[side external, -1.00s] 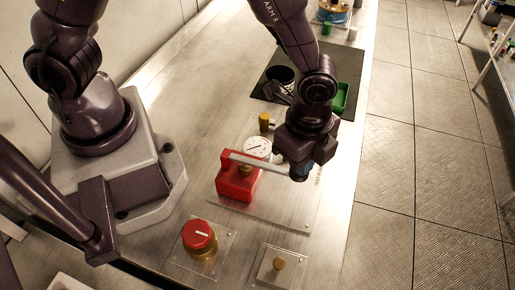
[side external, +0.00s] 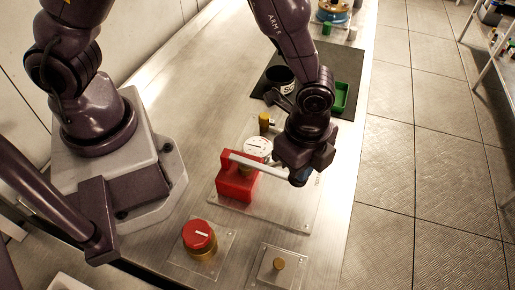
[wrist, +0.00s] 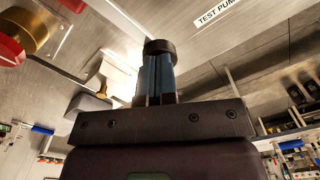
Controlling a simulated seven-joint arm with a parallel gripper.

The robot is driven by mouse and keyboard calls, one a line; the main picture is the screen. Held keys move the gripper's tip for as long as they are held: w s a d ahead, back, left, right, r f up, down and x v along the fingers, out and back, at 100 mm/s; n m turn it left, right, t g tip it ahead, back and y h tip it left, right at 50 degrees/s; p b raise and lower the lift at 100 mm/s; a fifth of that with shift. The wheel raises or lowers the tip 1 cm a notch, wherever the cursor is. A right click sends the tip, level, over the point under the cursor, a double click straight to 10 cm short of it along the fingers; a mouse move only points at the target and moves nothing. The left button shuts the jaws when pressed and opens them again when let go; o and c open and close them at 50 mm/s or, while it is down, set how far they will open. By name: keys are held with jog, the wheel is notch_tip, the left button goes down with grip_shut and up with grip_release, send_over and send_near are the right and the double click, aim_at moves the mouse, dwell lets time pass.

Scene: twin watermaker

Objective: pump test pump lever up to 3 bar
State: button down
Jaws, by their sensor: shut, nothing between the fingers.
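The test pump is a red block (side external: 236,184) on a clear plate, with a pale lever (side external: 258,165) running from its top to the right, sloping down slightly. A white round gauge (side external: 257,147) stands behind it; its reading is too small to tell. My gripper (side external: 299,180) is at the lever's free end, its fingers pointing down. In the wrist view the blue fingers (wrist: 155,80) are together, with a dark round cap (wrist: 160,47) at their tips, possibly the lever's end. The gripper hides that end in the side view, so contact is unclear.
A red knob on a brass base (side external: 199,236) and a small brass knob (side external: 278,264) sit at the front. A brass valve (side external: 264,120) is behind the gauge. The bench's right edge is close.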

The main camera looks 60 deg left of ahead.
jog(key=shift+r, duration=1.95)
jog(key=shift+f, duration=0.15)
jog(key=shift+f, duration=2.7)
jog(key=shift+r, duration=2.85)
notch_tip(320, 180, up, 6)
